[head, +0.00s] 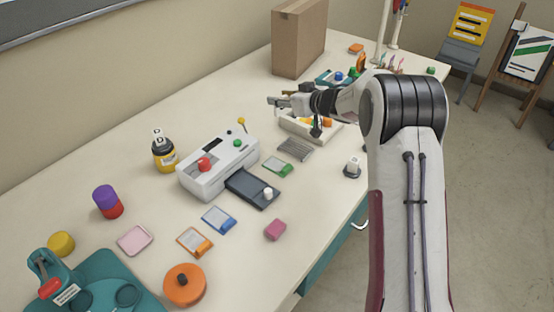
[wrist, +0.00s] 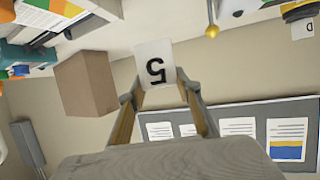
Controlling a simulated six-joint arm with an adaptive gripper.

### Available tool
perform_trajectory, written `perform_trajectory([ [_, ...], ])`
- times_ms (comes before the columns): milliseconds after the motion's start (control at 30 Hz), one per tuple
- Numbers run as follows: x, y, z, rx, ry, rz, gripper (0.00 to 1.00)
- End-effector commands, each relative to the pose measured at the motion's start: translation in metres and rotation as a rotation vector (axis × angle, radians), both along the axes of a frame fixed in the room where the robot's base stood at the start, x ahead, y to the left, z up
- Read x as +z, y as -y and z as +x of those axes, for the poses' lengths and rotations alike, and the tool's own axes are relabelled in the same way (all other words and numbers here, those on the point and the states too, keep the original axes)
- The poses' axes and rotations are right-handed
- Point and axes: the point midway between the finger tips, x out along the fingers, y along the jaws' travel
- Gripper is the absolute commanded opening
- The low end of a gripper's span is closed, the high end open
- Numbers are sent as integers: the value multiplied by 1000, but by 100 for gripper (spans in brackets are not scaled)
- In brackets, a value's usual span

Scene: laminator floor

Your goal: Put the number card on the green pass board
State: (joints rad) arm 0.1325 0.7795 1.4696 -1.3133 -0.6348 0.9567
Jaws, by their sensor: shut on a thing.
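The number card (wrist: 154,60) is white with a black 5, which reads upside down in the wrist view. My gripper (wrist: 160,88) is shut on its lower part, one finger at each side, and the card stands out beyond the fingertips. In the head view my gripper (head: 279,101) is above the table, behind the white machine; the card is too small to make out there. The green pass board (head: 277,166) looks like a small green-edged board with a pale face, lying flat right of the machine, nearer the camera than my gripper. Its surface is uncovered.
The white machine (head: 215,168) with a dark tray (head: 247,185) stands left of the green board. A grey ribbed piece (head: 294,149) lies beside the board. Blue (head: 219,221), orange (head: 195,243) and pink (head: 135,240) boards lie nearer. A cardboard box (head: 297,40) stands at the back.

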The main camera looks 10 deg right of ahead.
Motion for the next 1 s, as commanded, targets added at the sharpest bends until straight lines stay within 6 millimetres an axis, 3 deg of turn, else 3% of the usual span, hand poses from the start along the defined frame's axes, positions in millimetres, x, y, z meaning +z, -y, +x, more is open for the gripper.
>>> perform_trajectory([
  [267, -4, 4, -55, 80, -18, 1, 12],
  [600, -20, -21, -110, 217, -20, 12, 12],
  [1000, -16, -26, -112, 246, 7, 3, 12],
])
